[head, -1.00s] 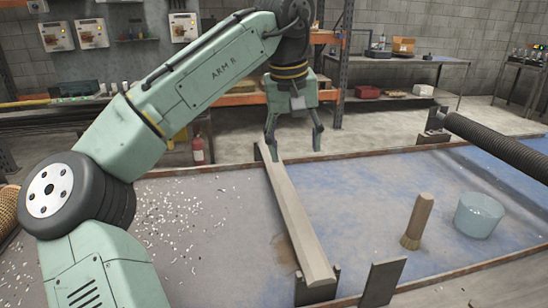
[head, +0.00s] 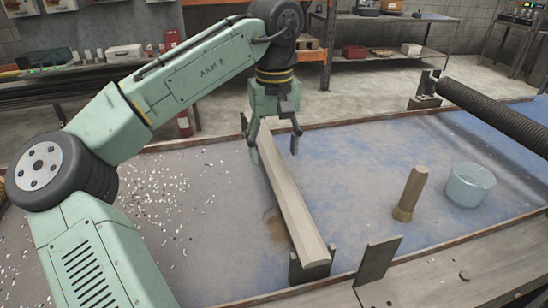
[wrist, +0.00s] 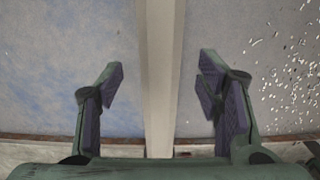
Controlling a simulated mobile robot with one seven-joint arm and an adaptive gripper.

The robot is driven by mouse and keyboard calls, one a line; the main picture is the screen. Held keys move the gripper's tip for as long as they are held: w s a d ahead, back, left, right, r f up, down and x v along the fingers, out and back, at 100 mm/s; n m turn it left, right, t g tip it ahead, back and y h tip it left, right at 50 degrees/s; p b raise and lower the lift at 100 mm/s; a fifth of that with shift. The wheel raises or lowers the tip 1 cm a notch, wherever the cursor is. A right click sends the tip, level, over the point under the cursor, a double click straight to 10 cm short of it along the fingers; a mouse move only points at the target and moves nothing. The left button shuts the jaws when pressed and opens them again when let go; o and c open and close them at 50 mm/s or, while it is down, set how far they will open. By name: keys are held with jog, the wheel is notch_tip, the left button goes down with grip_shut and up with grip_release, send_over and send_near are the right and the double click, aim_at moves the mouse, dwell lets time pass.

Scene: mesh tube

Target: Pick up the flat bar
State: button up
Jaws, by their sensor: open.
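The flat bar (head: 289,200) is a long beige strip lying across the table from the far edge to the near edge. Its near end sits in a dark bracket (head: 310,268). My gripper (head: 274,158) is open above the far part of the bar, with one finger on each side in the picture. In the wrist view the bar (wrist: 160,70) runs upright between the two spread fingers of my gripper (wrist: 160,88). Clear gaps show on both sides, and nothing is held.
A brush with a wooden handle (head: 413,190) stands right of the bar, beside a pale blue tub (head: 469,184). A dark ribbed hose (head: 490,112) crosses the upper right. White chips (head: 160,200) lie scattered on the left of the table (head: 350,165). A dark upright plate (head: 377,260) stands at the near edge.

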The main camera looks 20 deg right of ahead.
jog(key=shift+f, duration=0.85)
jog(key=shift+c, duration=0.2)
grip_shut()
jog(key=shift+r, duration=0.1)
